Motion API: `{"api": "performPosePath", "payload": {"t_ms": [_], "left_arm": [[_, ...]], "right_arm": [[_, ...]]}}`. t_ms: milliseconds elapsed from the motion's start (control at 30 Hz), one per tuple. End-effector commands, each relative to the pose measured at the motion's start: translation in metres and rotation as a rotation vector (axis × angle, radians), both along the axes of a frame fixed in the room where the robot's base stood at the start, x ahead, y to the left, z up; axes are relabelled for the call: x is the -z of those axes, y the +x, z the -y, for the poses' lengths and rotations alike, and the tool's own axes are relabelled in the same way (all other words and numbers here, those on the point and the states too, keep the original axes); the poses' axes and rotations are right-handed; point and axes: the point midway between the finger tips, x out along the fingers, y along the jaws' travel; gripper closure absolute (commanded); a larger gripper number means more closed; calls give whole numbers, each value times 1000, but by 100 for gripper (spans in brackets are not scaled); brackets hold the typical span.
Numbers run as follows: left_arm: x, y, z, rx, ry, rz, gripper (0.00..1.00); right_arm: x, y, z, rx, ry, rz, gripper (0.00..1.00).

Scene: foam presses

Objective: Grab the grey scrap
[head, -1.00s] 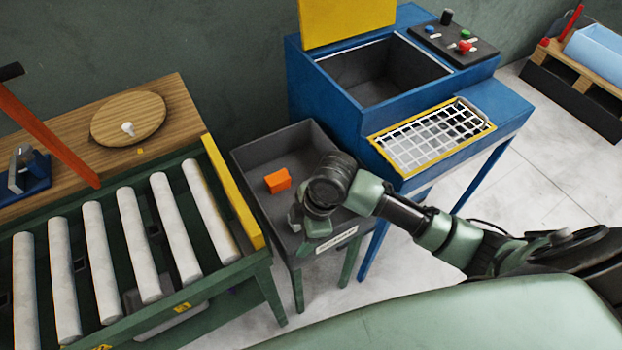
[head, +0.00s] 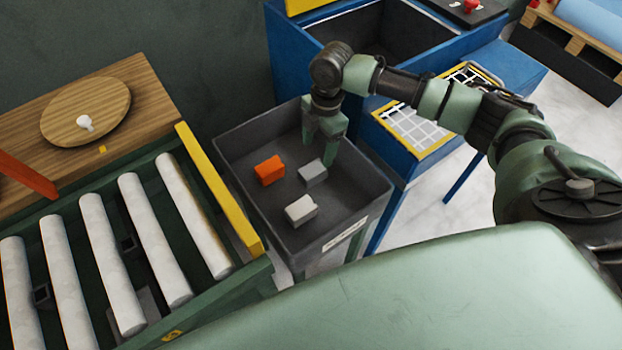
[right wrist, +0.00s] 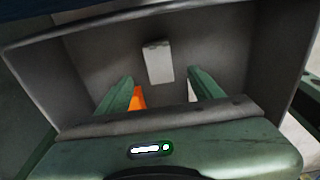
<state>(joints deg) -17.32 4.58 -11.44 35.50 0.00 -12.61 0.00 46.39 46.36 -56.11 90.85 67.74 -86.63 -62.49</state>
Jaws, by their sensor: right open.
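The grey scrap (head: 313,173) is a small block on the floor of the dark grey bin (head: 236,193). In the right wrist view it appears as the pale upright block (right wrist: 157,62) ahead of the fingers. My right gripper (head: 322,142) points down over the back of the bin, open and empty, above and slightly behind the grey scrap and apart from it. The open fingers also show in the right wrist view (right wrist: 162,80). My left gripper is not in view.
An orange block (head: 270,170) and a whitish block (head: 301,210) lie close to the grey scrap. The bin walls surround them. A roller conveyor (head: 195,215) with a yellow end bar stands left; a blue machine (head: 405,55) stands behind right.

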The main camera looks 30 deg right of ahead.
Motion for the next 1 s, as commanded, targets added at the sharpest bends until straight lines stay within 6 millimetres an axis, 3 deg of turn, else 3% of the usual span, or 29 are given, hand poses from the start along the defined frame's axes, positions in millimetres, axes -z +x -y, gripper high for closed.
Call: {"api": "performPosePath", "payload": {"t_ms": [33,100,467,700,1000], "left_arm": [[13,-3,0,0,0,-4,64],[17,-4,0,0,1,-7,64],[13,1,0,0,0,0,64],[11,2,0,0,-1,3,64],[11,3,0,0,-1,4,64]], "right_arm": [[13,0,0,0,0,1,34],[17,0,-1,0,0,1,34],[51,-3,-7,0,1,-2,34],[86,-5,-15,0,0,-2,34],[93,-5,-15,0,-1,1,34]]}}
